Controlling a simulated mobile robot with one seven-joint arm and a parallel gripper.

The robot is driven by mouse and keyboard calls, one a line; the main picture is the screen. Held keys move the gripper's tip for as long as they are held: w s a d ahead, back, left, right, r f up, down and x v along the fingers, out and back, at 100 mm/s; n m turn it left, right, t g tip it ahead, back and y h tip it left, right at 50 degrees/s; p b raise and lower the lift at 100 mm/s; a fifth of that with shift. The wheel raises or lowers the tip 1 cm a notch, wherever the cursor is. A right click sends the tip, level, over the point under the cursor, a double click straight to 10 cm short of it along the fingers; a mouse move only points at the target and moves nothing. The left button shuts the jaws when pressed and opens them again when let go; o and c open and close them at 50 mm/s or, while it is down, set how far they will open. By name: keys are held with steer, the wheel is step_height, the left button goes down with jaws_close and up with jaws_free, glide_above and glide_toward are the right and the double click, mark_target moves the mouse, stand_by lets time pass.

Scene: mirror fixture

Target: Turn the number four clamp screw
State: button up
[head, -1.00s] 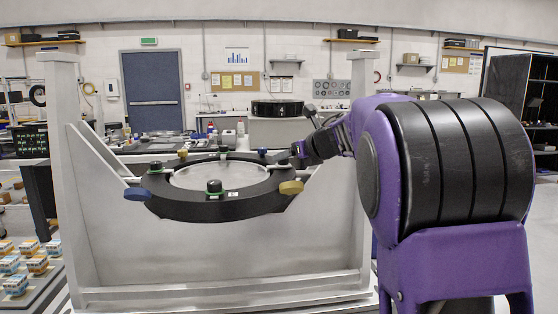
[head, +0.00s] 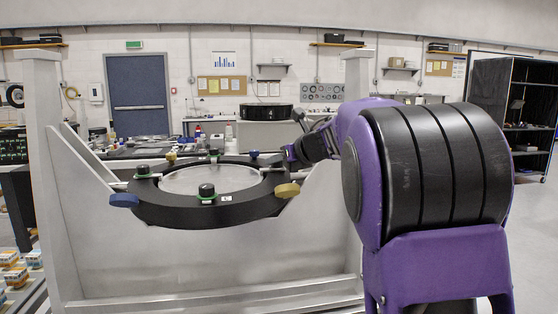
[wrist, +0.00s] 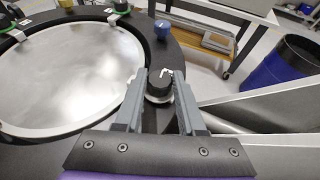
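The round mirror (head: 210,180) sits in a thick black ring (head: 160,212) on the pale fixture; it also shows in the wrist view (wrist: 65,75). Black, blue and yellow knobs stand around the ring. In the wrist view a black knob (wrist: 158,86) with a white mark on top stands just ahead of and between the fingertips of my gripper (wrist: 160,78). I cannot read the mark for certain. The fingers are apart, with narrow gaps visible beside the knob. In the head view my gripper (head: 288,157) is at the ring's far right edge, mostly hidden by my arm.
Upright posts and slanted braces of the pale frame (head: 45,130) flank the ring. A blue knob (head: 124,200) and a yellow knob (head: 287,190) stick out at the rim. In the wrist view a blue knob (wrist: 161,29) stands beyond the gripper, and a dark blue bin (wrist: 285,70) is at right.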

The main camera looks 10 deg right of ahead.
jaws_close()
steer(key=shift+r+m+h+p, duration=0.15)
steer(key=shift+m+h+p, duration=0.15)
steer(key=shift+p, duration=0.1)
steer(key=shift+a+m+h+p, duration=0.15)
steer(key=shift+m+h+p, duration=0.35)
steer(key=shift+h+p, duration=0.15)
steer(key=shift+a+m+t+h+p, duration=0.1)
steer(key=shift+m+t+h+p, duration=0.3)
steer(key=shift+m+h+p, duration=0.65)
steer(key=shift+a+m+h+p, duration=0.1)
steer(key=shift+m+h+p, duration=0.5)
steer(key=shift+h, duration=0.2)
steer(key=shift+p, duration=0.3)
